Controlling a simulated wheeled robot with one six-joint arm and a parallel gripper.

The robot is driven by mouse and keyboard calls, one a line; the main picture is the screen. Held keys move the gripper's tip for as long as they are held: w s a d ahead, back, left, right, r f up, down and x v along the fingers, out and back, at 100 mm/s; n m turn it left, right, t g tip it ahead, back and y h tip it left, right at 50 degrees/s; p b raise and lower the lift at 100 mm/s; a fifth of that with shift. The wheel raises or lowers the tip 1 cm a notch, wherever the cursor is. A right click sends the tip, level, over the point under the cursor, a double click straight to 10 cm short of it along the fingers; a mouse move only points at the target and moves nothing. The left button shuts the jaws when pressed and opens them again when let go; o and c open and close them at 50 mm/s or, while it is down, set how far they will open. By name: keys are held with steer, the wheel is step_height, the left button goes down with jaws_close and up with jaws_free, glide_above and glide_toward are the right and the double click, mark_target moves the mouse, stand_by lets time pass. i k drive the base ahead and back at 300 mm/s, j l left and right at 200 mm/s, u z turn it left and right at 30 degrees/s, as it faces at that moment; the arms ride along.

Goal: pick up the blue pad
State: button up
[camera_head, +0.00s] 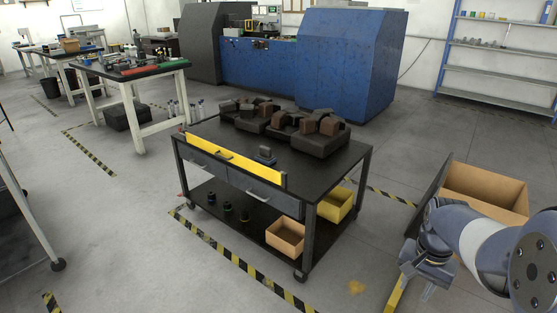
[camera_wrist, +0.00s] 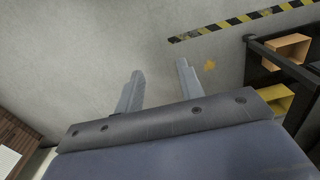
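A small blue-grey piece with a dark upright part (camera_head: 265,155) sits on the black top of the wheeled cart (camera_head: 222,141), just behind the yellow strip. It is the only small bluish thing I see there; I cannot tell for sure that it is the blue pad. My gripper (camera_wrist: 160,70) shows in the wrist view with its two grey fingers apart and nothing between them. It points at bare floor, away from the cart top. In the head view my arm is at the lower right, clear of the cart. The pad does not show in the wrist view.
A yellow strip (camera_head: 232,162) stands along the cart's front edge. Several dark brown blocky parts (camera_head: 320,142) crowd the back and right of the top. Cardboard (camera_head: 286,238) and yellow (camera_head: 337,204) bins sit on the lower shelf. Floor around the cart is mostly free.

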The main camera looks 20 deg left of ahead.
mark_target(266, 158)
steer(key=i+j, duration=0.55)
steer(key=j, duration=0.2)
steer(key=i+j, duration=0.6)
steer(key=j, duration=0.15)
steer(key=i+j, duration=0.55)
steer(key=j, duration=0.2)
steer(key=i+j+u, duration=0.1)
steer(key=i+j, duration=0.5)
steer(key=j, duration=0.15)
